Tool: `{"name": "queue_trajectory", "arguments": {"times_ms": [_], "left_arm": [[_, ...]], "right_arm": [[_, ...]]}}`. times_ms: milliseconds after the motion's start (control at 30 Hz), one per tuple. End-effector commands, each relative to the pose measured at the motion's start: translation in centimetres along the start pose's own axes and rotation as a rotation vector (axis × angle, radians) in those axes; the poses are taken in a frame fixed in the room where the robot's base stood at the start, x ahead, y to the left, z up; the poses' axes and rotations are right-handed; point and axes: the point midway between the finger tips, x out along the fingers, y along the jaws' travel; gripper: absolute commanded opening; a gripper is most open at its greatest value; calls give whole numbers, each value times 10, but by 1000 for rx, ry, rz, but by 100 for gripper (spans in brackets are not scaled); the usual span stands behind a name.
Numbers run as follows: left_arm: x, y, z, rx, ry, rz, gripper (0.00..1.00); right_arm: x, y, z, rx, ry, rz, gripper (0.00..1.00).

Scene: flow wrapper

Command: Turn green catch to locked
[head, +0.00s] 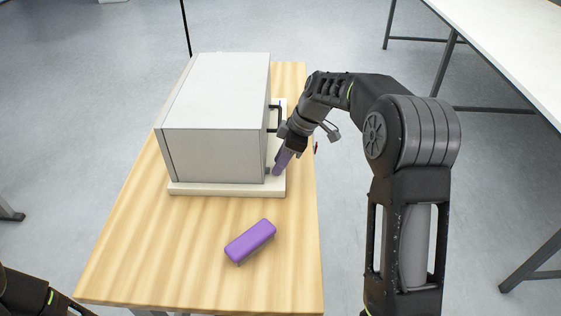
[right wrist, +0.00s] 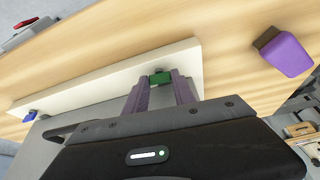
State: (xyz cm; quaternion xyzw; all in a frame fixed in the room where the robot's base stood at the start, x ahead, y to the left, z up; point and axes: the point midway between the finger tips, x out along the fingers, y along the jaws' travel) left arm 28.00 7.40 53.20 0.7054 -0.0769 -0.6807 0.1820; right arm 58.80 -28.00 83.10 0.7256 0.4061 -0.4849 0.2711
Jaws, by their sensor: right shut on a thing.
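The green catch (right wrist: 160,78) sits on the pale base plate (right wrist: 110,82), near the plate's end in the right wrist view. My right gripper (right wrist: 161,84) has its two purple fingers on either side of the catch, shut on it. In the head view my right gripper (head: 281,165) reaches down beside the front right corner of the grey box (head: 215,155), and the catch is hidden there. Whether the catch is turned to locked I cannot tell. Only a piece of my left arm shows at the lower left of the head view; its gripper is out of view.
A blue catch (right wrist: 30,115) sits at the plate's other end. A black handle (head: 277,118) sticks out from the box's right side. A white table (head: 510,40) stands at right.

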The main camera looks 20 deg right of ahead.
Motion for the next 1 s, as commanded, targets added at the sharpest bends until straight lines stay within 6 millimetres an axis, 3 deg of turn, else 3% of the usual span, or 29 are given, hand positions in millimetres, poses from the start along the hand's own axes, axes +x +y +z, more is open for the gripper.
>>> {"name": "queue_trajectory", "arguments": {"times_ms": [600,1000], "left_arm": [[9,-4,0,1,0,0,63],[6,-2,0,0,0,0,63]], "right_arm": [[-1,-4,-2,403,2,170,0],[0,-5,-2,516,1,215,0]]}}
